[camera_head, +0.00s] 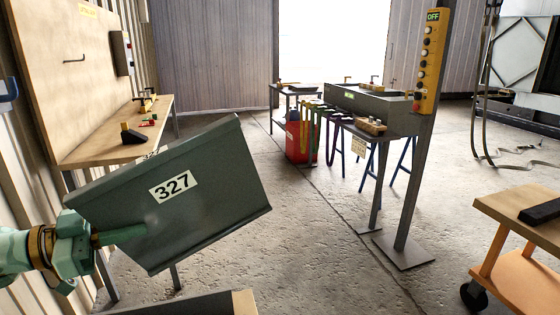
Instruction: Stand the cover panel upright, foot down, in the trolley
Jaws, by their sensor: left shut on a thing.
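The cover panel, a dark grey-green sheet (205,205) with a white "327" label, is in the air at the left of the head view. It is tilted, its right side higher than its left, with a folded lip along its lower edge. My left gripper (122,235) is shut on the panel near its lower left side. A wheeled trolley (520,282) with a wooden top and orange lower shelf stands at the right edge, partly cut off and well apart from the panel. My right gripper is not in view.
A wooden bench (110,145) stands behind the panel at the left. A post with a yellow button box (431,60) stands between panel and trolley, beside a grey worktable (385,122). A dark, wood-edged object (190,304) shows at the bottom. The middle floor is clear.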

